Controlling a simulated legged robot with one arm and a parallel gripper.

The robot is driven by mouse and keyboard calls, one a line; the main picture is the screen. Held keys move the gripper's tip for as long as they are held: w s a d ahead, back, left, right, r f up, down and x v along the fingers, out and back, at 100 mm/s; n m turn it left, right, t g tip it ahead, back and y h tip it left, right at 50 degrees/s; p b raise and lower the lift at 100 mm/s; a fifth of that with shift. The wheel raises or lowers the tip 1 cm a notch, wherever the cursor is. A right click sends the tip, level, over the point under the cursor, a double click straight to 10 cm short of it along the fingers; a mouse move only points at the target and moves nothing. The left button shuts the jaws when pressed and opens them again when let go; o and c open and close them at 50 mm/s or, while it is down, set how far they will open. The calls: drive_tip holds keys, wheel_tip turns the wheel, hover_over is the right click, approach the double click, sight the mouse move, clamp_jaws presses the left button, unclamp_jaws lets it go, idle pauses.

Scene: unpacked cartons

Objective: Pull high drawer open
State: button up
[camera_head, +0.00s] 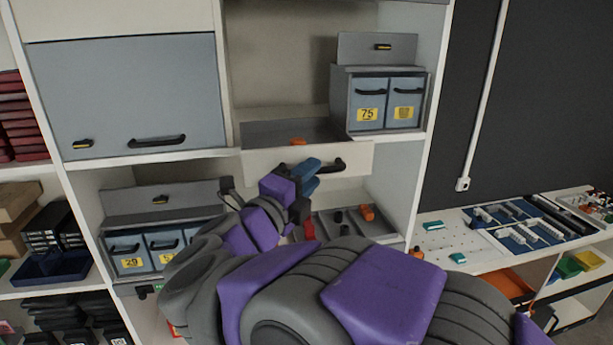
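The high drawer has a white front (262,164) and sits in the middle of the tall cabinet. It stands out from the cabinet, and its grey inside shows behind the front, with a small orange thing (297,141) in it. Its black handle (338,165) shows at the right part of the front. My gripper (312,173) has blue fingers and is in front of the drawer, at the left end of the handle. The fingers overlap the handle's left part in the picture. I cannot tell whether they grip it.
A grey box with two numbered drawers (367,101) stands right of the drawer. A closed grey-blue flap (130,95) is at the left. Below is an open tray (385,228) with small parts. A low bench (440,240) with parts stands at the right.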

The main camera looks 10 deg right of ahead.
drive_tip(key=shift+o, duration=0.9)
drive_tip(key=shift+w, duration=0.15)
drive_tip(key=shift+r, duration=0.1)
drive_tip(key=b+v, duration=0.1)
drive_tip(key=v, duration=1.6)
drive_tip(key=shift+s+b, duration=0.2)
drive_tip(key=shift+b, duration=0.1)
drive_tip(key=shift+w, duration=0.1)
